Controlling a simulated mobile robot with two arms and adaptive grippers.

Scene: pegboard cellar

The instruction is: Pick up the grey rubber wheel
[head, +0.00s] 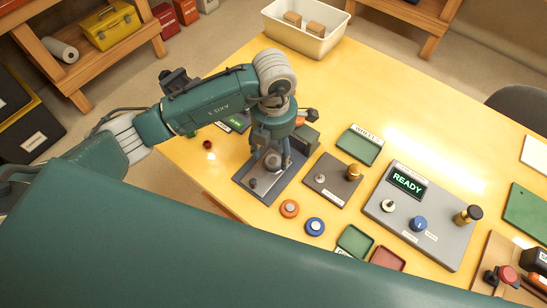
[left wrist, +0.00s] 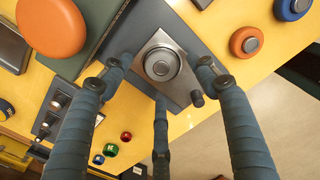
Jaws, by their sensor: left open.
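A grey round wheel (left wrist: 161,64) sits on a metal plate (left wrist: 185,98) in the left wrist view. In the head view it is mostly hidden behind my fingers, and only a bit of the grey wheel (head: 272,161) shows above the dark base plate (head: 258,196). My left gripper (head: 273,168) points down over it. In the left wrist view my open fingers (left wrist: 162,72) stand to its left, right and below, with gaps, and hold nothing. I cannot tell how far the tips are above the plate. My right gripper is not in view.
An orange wheel (head: 289,208) and a blue wheel (head: 315,226) lie close by on the yellow table (head: 400,110). A brown plate with a brass knob (head: 353,173) and a grey panel reading READY (head: 420,238) stand to the right. A white bin (head: 305,40) is behind.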

